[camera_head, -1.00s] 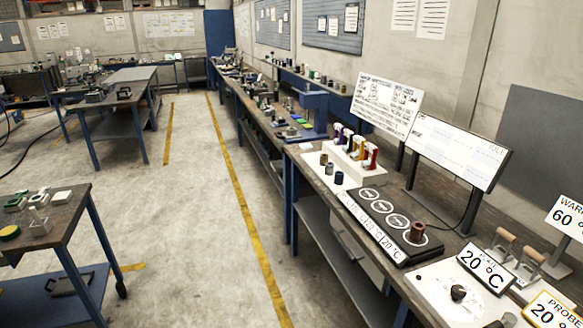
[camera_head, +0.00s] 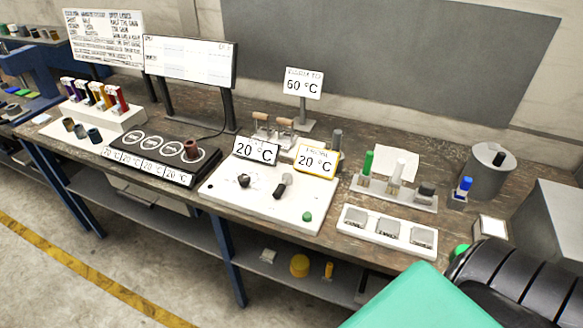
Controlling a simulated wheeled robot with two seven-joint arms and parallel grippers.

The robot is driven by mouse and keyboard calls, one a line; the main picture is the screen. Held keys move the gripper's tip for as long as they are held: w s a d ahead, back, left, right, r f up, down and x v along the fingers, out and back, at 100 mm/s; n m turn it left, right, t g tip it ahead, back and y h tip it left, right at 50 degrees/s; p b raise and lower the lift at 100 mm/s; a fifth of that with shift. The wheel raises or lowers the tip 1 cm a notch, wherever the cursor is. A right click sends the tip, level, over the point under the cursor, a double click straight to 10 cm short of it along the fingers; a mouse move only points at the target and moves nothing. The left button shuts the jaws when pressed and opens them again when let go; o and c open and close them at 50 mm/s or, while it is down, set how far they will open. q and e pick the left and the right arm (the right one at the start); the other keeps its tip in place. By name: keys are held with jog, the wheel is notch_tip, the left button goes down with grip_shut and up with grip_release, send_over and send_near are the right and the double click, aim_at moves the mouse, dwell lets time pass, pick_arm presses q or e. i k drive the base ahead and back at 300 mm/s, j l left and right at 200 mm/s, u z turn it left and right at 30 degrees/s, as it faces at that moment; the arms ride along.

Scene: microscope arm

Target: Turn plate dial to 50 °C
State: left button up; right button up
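The white plate unit (camera_head: 265,201) sits on the bench in the middle. A dark dial knob (camera_head: 244,181) is on its left part, and a second dark knob or lever (camera_head: 284,186) is beside it. A white-framed display (camera_head: 256,150) behind the first knob reads 20 °C. A yellow-framed display (camera_head: 316,159) to its right also reads 20 °C. A green button (camera_head: 307,216) is at the unit's front right. Neither of my grippers shows. A teal and black ribbed part at the lower right looks like my own body.
A sign behind reads 60 °C (camera_head: 304,83). Right are a holder (camera_head: 394,196), a white tray (camera_head: 387,234) and a grey canister (camera_head: 489,172).

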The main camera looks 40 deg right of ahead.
aim_at(243, 180)
jog(key=z, duration=0.95)
